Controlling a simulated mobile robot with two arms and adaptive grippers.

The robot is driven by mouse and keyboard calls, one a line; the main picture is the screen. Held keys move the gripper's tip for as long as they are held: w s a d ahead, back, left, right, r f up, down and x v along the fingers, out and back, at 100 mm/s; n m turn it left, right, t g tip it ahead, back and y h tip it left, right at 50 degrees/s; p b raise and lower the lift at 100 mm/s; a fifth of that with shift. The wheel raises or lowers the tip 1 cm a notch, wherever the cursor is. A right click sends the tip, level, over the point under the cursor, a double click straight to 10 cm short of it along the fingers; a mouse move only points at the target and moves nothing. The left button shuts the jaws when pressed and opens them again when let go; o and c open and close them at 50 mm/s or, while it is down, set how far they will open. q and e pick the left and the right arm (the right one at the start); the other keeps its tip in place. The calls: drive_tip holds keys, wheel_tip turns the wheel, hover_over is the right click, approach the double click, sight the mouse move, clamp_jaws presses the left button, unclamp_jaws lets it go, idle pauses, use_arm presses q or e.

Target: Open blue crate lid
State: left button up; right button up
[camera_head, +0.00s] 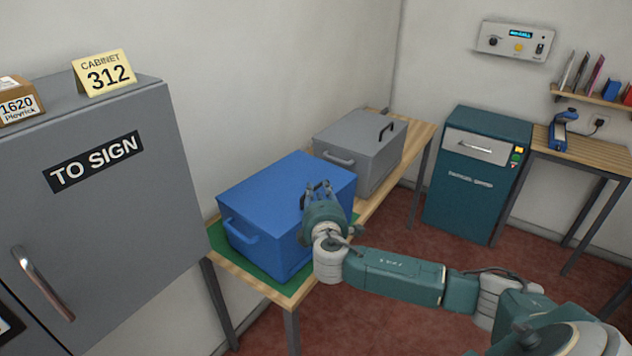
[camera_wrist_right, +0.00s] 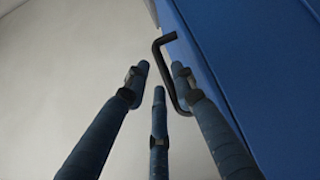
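The blue crate (camera_head: 277,188) stands on a green mat (camera_head: 238,257) at the near end of a wooden table. Its lid (camera_head: 285,180) lies flat and looks shut. A blue side handle (camera_head: 240,231) shows on its left face. My right gripper (camera_head: 317,186) is at the crate's right edge in the head view. In the right wrist view the gripper (camera_wrist_right: 159,80) has its fingers apart around a black bracket handle (camera_wrist_right: 165,70) on the crate (camera_wrist_right: 235,60). One finger appears inside the handle's loop. Contact cannot be told. My left gripper is not in view.
A grey crate (camera_head: 345,150) with a black lid handle stands behind the blue crate. A grey cabinet (camera_head: 110,200) is at the left. A teal cabinet (camera_head: 470,190) and a side table (camera_head: 585,148) are at the right. Red floor is open in front.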

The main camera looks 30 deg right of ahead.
sight(318, 185)
drive_tip(key=x, duration=0.3)
drive_tip(key=shift+a, duration=0.1)
drive_tip(key=shift+w+d+f, duration=0.1)
drive_tip(key=shift+w+d, duration=0.2)
drive_tip(key=shift+w, duration=0.15)
drive_tip(key=shift+w+f, duration=0.1)
drive_tip(key=shift+c, duration=0.5)
drive_tip(key=c, duration=0.5)
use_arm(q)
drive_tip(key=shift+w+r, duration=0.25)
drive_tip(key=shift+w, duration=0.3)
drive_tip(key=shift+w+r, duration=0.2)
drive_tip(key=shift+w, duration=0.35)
use_arm(e)
clamp_jaws()
